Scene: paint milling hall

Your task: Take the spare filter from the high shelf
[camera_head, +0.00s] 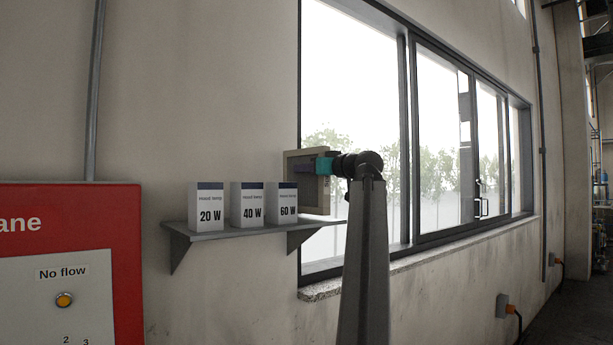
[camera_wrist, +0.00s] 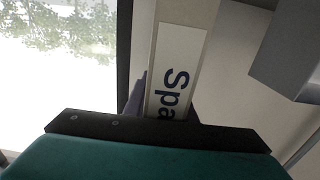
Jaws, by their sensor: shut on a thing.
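The spare filter is a square beige-framed panel (camera_head: 294,168) standing upright at the right end of the high shelf (camera_head: 235,230), partly behind the 60 W box. I cannot tell whether its lower edge touches the shelf. In the wrist view its narrow edge (camera_wrist: 190,12) carries a white label reading "Spa", the rest hidden by my gripper. My gripper (camera_head: 313,166), teal with dark parts, reaches the filter from the right. In the wrist view its purple-grey fingers (camera_wrist: 165,102) lie on both sides of the edge, shut on it.
Lamp boxes marked 20 W (camera_head: 210,208), 40 W (camera_head: 249,206) and 60 W (camera_head: 285,207) stand on the shelf left of the filter. A window (camera_head: 410,130) with a stone sill lies right. A red-framed panel (camera_head: 125,270) stands at left.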

